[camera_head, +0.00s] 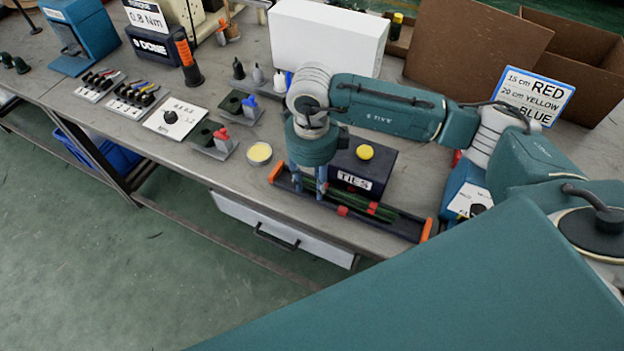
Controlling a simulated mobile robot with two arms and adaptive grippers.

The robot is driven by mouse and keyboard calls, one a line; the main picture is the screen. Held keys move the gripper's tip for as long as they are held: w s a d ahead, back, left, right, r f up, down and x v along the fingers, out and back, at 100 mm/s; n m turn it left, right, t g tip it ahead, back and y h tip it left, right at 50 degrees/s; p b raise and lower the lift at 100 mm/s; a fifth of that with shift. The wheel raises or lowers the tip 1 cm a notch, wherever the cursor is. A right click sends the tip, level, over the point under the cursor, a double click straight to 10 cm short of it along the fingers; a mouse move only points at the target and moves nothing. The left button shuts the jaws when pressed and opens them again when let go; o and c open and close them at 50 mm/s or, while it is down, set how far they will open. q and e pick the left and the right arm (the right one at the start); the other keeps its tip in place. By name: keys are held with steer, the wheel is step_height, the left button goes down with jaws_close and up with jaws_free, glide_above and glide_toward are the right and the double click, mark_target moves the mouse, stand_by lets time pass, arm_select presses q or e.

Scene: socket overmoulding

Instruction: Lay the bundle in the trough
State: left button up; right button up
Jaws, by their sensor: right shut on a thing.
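The dark trough (402,233) lies along the front edge of the bench, with an orange block at each end. The bundle (393,214) is a set of green strands with red bands, and it shows at the trough, lengthwise along it. My right gripper (309,192) points down over the left part of the trough and is shut on the bundle. The gripper hides part of the bundle. I cannot tell whether the bundle touches the trough floor. My left gripper is not in view.
A dark box labelled TIES (372,168) with a yellow button stands right behind the trough. A yellow round dish (259,153) is to its left. A blue device (464,188) is at the right. A white box (328,38) and a lettered sign (535,93) stand behind.

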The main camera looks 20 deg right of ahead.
steer(key=shift+f, duration=0.2)
steer(key=o, duration=1.3)
steer(key=shift+r, duration=0.1)
step_height(320, 180, up, 12)
